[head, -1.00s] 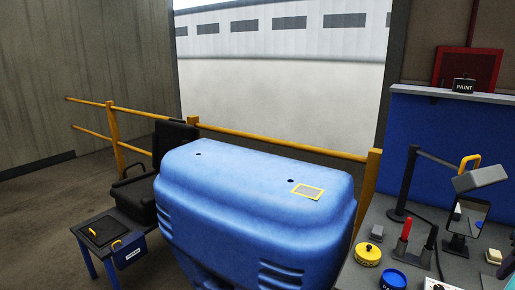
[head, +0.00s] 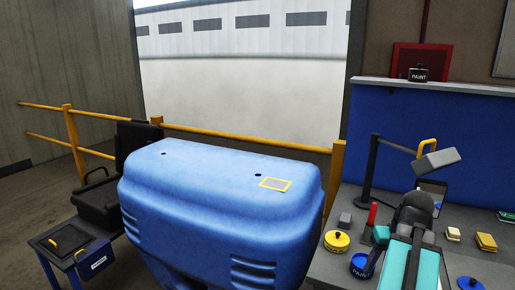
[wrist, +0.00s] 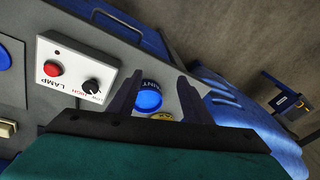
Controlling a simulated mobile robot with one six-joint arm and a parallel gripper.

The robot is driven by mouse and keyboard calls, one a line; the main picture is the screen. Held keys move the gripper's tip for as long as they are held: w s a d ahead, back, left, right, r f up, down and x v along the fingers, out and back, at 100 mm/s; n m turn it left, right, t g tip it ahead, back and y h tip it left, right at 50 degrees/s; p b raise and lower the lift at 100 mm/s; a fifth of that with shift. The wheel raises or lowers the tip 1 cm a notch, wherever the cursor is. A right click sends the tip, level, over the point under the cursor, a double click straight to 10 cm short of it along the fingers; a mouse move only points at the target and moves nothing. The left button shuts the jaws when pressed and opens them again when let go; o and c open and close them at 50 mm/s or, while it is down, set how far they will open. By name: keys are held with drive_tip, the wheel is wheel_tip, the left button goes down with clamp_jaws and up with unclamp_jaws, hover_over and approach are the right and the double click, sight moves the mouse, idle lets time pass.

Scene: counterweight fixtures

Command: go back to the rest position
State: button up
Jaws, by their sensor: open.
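My gripper (wrist: 157,92) is open and empty in the wrist view, with its two dark fingers spread apart. A blue round paint tin (wrist: 148,97) shows between and beyond the fingers, and nothing is held. In the head view my teal arm reaches in from the bottom right over the grey bench (head: 330,268), hiding part of it. The blue tin also shows in the head view (head: 362,265), beside my arm. No marked rest position is visible.
A white lamp box (wrist: 75,72) with a red button and black knob lies near my gripper in the wrist view. A yellow tin (head: 337,240), red-handled tool (head: 371,216) and desk lamp (head: 436,160) stand on the bench. The big blue housing (head: 215,200) is to the left.

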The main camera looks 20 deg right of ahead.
drive_tip(key=w+a+f+n+g+y+b, duration=0.1)
drive_tip(key=w+a+f+n+g+b, duration=0.2)
drive_tip(key=a+f, duration=1.1)
drive_tip(key=w+a+f+n+g+y+b, duration=0.15)
drive_tip(key=w+a+f, duration=0.35)
drive_tip(key=a+f, duration=1)
drive_tip(key=s+a+f+g+h, duration=0.1)
drive_tip(key=s+a+f, duration=0.3)
drive_tip(key=f, duration=0.5)
drive_tip(key=s+a+f+g+h+b, duration=0.1)
drive_tip(key=s+a+f, duration=0.4)
drive_tip(key=f, duration=0.5)
drive_tip(key=s+a+f+n+g+h+b, duration=0.1)
drive_tip(key=s+a+f, duration=0.3)
drive_tip(key=f, duration=0.6)
drive_tip(key=s, duration=0.2)
drive_tip(key=shift+s+a, duration=0.35)
drive_tip(key=shift+s, duration=0.05)
drive_tip(key=shift+g, duration=0.25)
